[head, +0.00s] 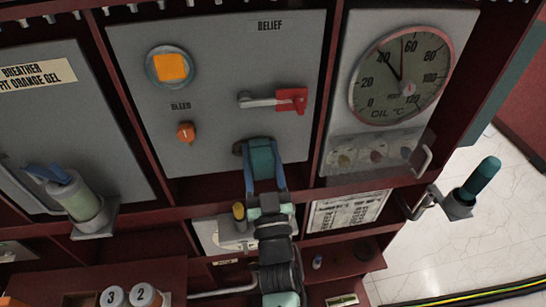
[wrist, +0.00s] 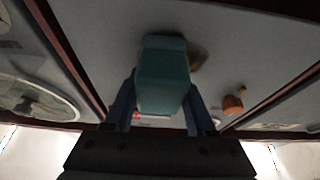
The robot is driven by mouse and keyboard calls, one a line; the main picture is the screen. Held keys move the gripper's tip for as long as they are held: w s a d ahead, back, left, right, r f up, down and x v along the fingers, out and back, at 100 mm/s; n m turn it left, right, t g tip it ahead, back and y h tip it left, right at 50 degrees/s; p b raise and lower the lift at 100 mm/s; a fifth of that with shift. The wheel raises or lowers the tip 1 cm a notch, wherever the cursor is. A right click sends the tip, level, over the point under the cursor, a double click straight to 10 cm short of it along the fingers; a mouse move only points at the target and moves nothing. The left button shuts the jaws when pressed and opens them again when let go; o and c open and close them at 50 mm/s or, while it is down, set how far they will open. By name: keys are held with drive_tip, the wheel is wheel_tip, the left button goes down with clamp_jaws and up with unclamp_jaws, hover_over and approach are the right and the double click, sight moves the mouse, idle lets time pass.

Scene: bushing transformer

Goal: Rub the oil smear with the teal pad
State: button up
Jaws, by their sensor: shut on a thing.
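The teal pad (head: 262,158) is held between the two blue fingers of my gripper (head: 264,182), at the lower part of the grey RELIEF panel. It also shows in the wrist view (wrist: 163,80), clamped between both fingers. The oil smear (head: 238,147) is a small dark brown patch on the panel. It peeks out at the pad's left edge in the head view and at its right edge in the wrist view (wrist: 197,56); the pad hides the rest. The pad is at or very near the panel; I cannot tell whether it touches.
On the same panel are a red-handled lever (head: 290,100), an orange bleed knob (head: 185,132) and an orange square window (head: 171,67). An oil gauge (head: 402,75) is at right. A holder with a teal-topped cylinder (head: 482,180) juts out right. A pale cylinder (head: 75,198) stands left.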

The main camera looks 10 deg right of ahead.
sight(289, 132)
drive_tip(key=shift+a+b, duration=0.35)
drive_tip(key=shift+a, duration=0.45)
drive_tip(key=a+b, duration=0.3)
drive_tip(key=b, duration=0.1)
drive_tip(key=shift+a+f+b, duration=0.1)
drive_tip(key=shift+a+b, duration=0.05)
drive_tip(key=shift+b, duration=0.2)
drive_tip(key=shift+a, duration=0.2)
drive_tip(key=shift+r, duration=0.5)
drive_tip(key=shift+d, duration=0.95)
drive_tip(key=shift+d+r+p, duration=0.2)
drive_tip(key=shift+d+p, duration=0.05)
drive_tip(key=shift+p, duration=0.3)
drive_tip(key=shift+d+p, duration=0.6)
drive_tip(key=shift+p, duration=0.5)
drive_tip(key=shift+s+d+f, duration=0.1)
drive_tip(key=shift+d+f, duration=0.05)
drive_tip(key=shift+d+p, duration=0.85)
drive_tip(key=shift+p, duration=0.3)
drive_tip(key=shift+d+p, duration=0.6)
drive_tip(key=shift+d, duration=0.45)
drive_tip(key=shift+d+p, duration=0.5)
drive_tip(key=shift+d, duration=0.25)
drive_tip(key=shift+d+p, duration=0.4)
drive_tip(key=shift+d, duration=0.75)
